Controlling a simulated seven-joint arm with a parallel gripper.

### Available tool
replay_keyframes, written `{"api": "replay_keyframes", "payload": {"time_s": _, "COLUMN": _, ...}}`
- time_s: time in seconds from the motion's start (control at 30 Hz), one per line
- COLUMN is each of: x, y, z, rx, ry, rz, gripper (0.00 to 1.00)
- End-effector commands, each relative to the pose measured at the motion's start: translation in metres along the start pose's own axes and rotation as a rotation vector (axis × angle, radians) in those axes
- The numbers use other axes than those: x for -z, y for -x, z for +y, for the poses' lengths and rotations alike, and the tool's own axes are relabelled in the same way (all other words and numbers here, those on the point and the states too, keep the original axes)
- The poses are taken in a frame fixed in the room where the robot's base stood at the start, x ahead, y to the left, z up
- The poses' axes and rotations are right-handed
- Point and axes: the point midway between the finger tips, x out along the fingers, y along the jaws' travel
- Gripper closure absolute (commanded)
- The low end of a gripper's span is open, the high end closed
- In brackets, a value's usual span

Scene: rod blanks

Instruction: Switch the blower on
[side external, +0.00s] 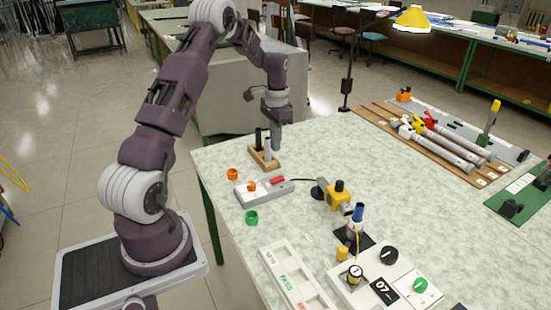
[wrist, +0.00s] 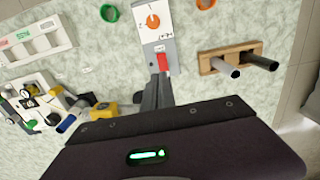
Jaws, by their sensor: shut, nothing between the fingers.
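A grey and white control box (side external: 264,190) lies on the table, with an orange knob (side external: 252,186) and a red switch (side external: 278,180). In the wrist view the box (wrist: 154,35) shows its orange knob (wrist: 153,21) and the red switch (wrist: 163,62) at its near end. A cable runs from the box to a yellow device (side external: 338,195). My gripper (side external: 277,147) is shut and empty, pointing down near the wooden stand. In the wrist view its fingertips (wrist: 158,78) appear just below the red switch; contact cannot be told. The switch's on or off state is unclear.
A wooden stand (wrist: 206,64) holds a dark and a pale rod close to the box. Orange and green rings (side external: 251,218) lie around it. A white sorting tray (side external: 289,278) and a dial station (side external: 380,280) stand at the front. A rack of rods (side external: 440,145) lies at the right.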

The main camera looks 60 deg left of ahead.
Motion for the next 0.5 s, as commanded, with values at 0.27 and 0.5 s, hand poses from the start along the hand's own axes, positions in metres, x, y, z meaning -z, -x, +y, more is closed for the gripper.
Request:
{"api": "replay_keyframes", "payload": {"time_s": 0.27, "x": 0.000, "y": 0.019, "z": 0.000, "rx": 0.000, "ry": 0.000, "rz": -0.001, "gripper": 1.00}}
{"api": "replay_keyframes", "payload": {"time_s": 0.5, "x": 0.000, "y": 0.019, "z": 0.000, "rx": -0.001, "ry": 0.000, "rz": 0.005, "gripper": 1.00}}
